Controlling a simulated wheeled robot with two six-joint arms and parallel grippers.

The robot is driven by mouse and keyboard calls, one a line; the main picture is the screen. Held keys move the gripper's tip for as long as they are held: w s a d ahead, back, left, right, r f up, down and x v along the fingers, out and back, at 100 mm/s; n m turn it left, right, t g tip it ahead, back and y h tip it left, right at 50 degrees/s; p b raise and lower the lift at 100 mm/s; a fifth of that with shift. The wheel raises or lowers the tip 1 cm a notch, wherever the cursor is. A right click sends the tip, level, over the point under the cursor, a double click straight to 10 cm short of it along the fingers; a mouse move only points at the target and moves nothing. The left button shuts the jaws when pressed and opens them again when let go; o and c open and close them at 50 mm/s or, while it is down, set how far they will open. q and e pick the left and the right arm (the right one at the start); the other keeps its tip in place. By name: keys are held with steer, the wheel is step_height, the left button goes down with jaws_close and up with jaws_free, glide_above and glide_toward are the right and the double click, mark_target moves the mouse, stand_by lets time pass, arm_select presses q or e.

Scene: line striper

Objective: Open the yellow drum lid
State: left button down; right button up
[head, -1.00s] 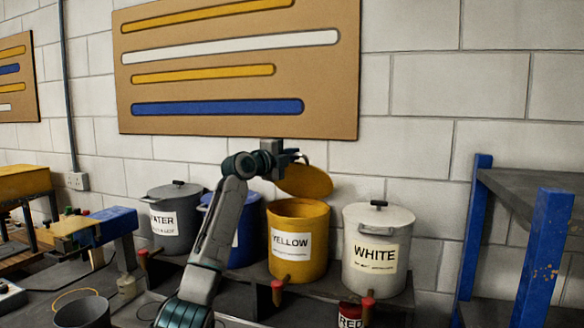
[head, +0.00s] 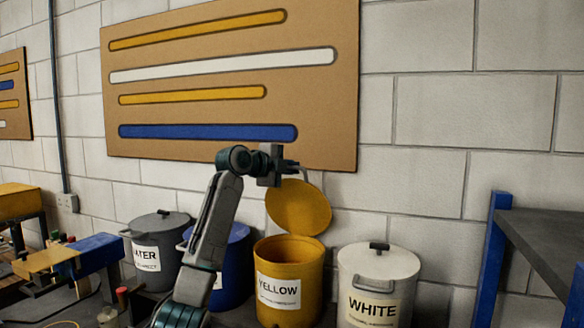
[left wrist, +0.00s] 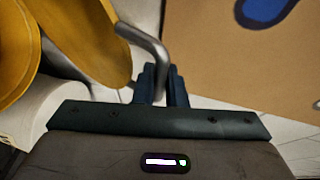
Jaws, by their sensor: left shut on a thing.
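The yellow drum (head: 290,290) stands between the blue and white drums, its label reading YELLOW. Its round yellow lid (head: 299,207) is tilted steeply up at the back of the rim, so the drum's mouth shows open. My left gripper (head: 293,165) is at the top of the raised lid. In the left wrist view, the left gripper (left wrist: 163,82) is shut on the bent grey lid handle (left wrist: 148,44), with the yellow lid (left wrist: 92,38) to its left. My right gripper is in neither view.
A white drum (head: 377,282) stands to the right, a blue drum (head: 233,255) and a grey WATER drum (head: 158,250) to the left. A board with coloured stripes (head: 230,110) hangs on the wall close behind my gripper. A blue-posted shelf (head: 495,260) stands at the right.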

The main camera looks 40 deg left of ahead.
arm_select(q)
steer(key=c, duration=1.5)
jaws_free()
steer(key=shift+f, duration=0.1)
steer(key=shift+w, duration=0.1)
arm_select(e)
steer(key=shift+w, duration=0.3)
